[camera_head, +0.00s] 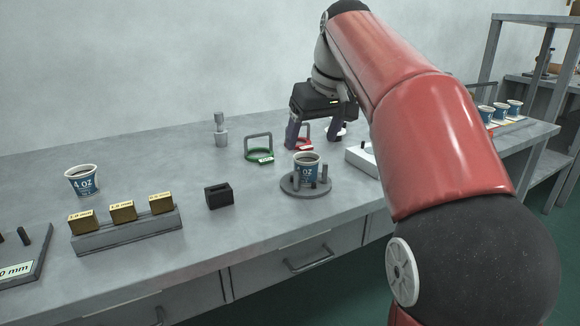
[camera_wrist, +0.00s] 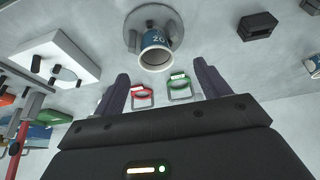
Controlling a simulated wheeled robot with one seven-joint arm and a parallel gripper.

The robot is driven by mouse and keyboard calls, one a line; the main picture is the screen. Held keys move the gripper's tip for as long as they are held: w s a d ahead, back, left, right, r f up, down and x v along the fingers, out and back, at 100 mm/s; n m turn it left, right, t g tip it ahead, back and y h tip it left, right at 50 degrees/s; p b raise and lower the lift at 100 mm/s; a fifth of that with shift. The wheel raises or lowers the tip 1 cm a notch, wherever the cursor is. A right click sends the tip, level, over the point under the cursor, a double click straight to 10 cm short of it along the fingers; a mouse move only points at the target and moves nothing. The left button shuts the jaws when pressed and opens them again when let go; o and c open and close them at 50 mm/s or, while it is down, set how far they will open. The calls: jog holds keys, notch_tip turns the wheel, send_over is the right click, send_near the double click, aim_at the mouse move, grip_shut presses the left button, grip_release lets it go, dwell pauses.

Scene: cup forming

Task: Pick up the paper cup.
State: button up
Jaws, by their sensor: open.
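A white-and-blue paper cup (camera_head: 307,168) stands upright among the short posts of a round grey fixture (camera_head: 304,190) on the bench. In the wrist view this cup (camera_wrist: 156,42) appears ahead of and between the fingers, apart from them. A second paper cup (camera_head: 83,182), marked 4 OZ, stands alone on the bench at the left; its edge shows at the right of the wrist view (camera_wrist: 313,65). My gripper (camera_head: 318,138) is open and empty, above and behind the fixture cup in the head view. My arm hides part of the bench at the right.
Green (camera_head: 259,153) and red (camera_head: 298,143) ring-shaped tools lie behind the fixture cup. A white block (camera_head: 363,159) is to its right, a black slotted block (camera_head: 219,195) to its left. Brass blocks (camera_head: 122,211) sit on a grey rack. Several cups (camera_head: 500,110) stand far right.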

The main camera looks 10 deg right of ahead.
aim_at(307, 156)
jog(key=x, duration=0.2)
jog(key=b+x, duration=0.1)
jog(key=x, duration=0.4)
jog(key=shift+w+d+f, duration=0.2)
jog(key=shift+w, duration=0.35)
jog(key=c, duration=1)
jog(key=shift+r, duration=0.2)
